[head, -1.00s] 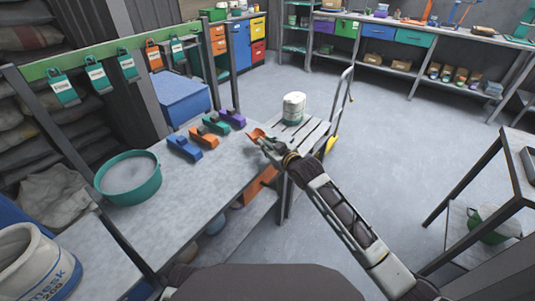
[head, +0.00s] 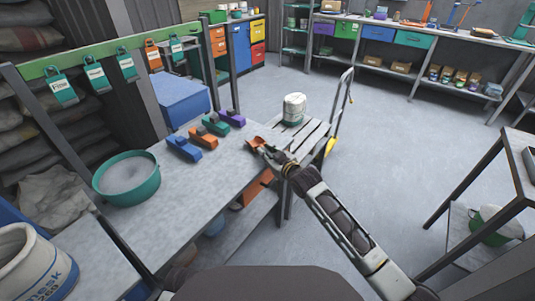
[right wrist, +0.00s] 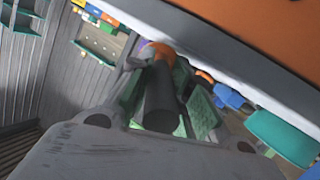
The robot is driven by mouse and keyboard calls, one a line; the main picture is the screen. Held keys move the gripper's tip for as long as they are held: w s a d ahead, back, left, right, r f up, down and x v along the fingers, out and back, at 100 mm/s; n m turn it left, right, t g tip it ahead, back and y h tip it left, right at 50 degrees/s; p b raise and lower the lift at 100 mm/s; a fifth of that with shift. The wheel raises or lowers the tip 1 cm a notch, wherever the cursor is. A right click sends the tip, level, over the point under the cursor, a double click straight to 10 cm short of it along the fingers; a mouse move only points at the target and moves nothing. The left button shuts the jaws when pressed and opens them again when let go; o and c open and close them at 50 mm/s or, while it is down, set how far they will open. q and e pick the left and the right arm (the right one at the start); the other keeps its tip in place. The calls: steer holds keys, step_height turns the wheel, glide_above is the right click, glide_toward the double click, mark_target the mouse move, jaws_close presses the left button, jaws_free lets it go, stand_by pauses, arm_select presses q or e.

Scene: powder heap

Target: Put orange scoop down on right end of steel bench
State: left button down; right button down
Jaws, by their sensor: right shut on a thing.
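The orange scoop (head: 256,143) is at the far right end of the steel bench (head: 195,195) in the head view. My right gripper (head: 271,153) is shut on it, coming from the right side. I cannot tell whether the scoop touches the bench top. In the right wrist view, the dark handle (right wrist: 161,98) lies between the green finger pads, with a little orange beyond it; the rest of the scoop is hidden. My left gripper is not in view.
A green bowl (head: 126,194) of pale powder stands on the bench. Blue (head: 184,148), orange (head: 203,136), green (head: 215,123) and purple (head: 232,118) tools lie along its back edge. A slatted cart (head: 311,136) with a white tub (head: 294,109) stands beyond the bench end.

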steer(key=c, duration=1.7)
jaws_free()
steer(key=shift+f, duration=0.1)
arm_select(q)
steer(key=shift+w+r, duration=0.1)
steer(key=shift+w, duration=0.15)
arm_select(e)
steer(key=o, duration=0.4)
steer(key=shift+s, duration=0.1)
steer(key=shift+v, duration=0.85)
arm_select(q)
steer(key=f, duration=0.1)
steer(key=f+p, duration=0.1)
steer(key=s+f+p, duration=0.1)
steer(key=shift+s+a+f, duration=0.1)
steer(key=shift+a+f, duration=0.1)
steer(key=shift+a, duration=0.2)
arm_select(e)
steer(key=v, duration=1)
steer(key=shift+r, duration=0.25)
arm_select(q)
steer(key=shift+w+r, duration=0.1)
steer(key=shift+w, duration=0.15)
arm_select(e)
steer(key=shift+d, duration=0.1)
